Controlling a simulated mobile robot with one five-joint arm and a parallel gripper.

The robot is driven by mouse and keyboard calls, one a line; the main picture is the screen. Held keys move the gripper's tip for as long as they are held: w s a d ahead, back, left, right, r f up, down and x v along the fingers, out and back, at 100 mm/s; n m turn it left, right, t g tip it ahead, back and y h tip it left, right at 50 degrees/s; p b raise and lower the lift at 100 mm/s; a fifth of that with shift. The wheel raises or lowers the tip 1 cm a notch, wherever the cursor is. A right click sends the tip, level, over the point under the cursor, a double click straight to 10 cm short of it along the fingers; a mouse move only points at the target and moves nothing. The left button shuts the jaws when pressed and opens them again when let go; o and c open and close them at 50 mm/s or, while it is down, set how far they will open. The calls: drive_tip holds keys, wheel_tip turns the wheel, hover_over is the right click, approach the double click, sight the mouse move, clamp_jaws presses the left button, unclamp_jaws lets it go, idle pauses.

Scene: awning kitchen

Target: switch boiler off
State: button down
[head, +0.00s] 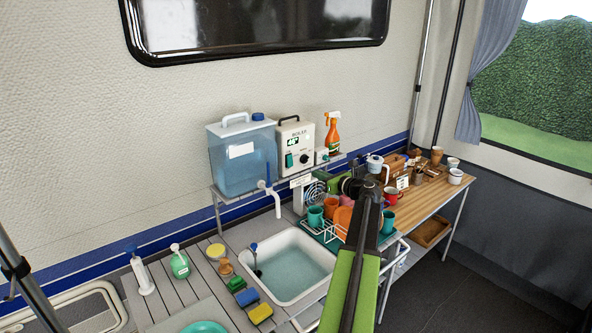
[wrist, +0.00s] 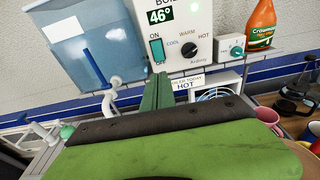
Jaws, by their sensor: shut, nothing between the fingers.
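The boiler (head: 296,138) is a white box with a black handle, standing on the raised shelf against the wall. In the wrist view its front (wrist: 206,22) shows a green 46° display, a green rocker switch (wrist: 157,50) and a black knob (wrist: 190,49) below the words COOL, WARM and HOT. The rocker also shows in the head view (head: 289,160). My gripper (wrist: 160,78) is shut and empty. Its green fingertips appear just below the rocker in the wrist view; the gap to the panel cannot be judged.
A blue water tank (head: 242,165) with a tap stands left of the boiler. A small control box (wrist: 231,47) and an orange spray bottle (head: 332,132) are on its right. Below are a card reading HOT (wrist: 188,84), a fan, a dish rack with cups, and a sink (head: 283,242).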

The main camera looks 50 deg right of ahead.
sight(291, 164)
drive_tip(key=shift+w, duration=0.1)
drive_tip(key=b+x, duration=0.2)
drive_tip(key=x, duration=1.2)
drive_tip(key=shift+a, duration=0.1)
drive_tip(key=shift+w, duration=0.1)
drive_tip(key=shift+w+f+b, duration=0.25)
drive_tip(key=shift+b, duration=0.05)
drive_tip(key=shift+s+r, duration=0.15)
drive_tip(key=shift+r, duration=0.1)
drive_tip(key=shift+s+a+f, duration=0.1)
drive_tip(key=shift+s+f, duration=0.1)
drive_tip(key=shift+s, duration=0.05)
drive_tip(key=s+a+f+b, duration=0.1)
drive_tip(key=s+a, duration=0.2)
drive_tip(key=s, duration=1)
drive_tip(key=shift+f+b, duration=0.3)
drive_tip(key=shift+f, duration=0.1)
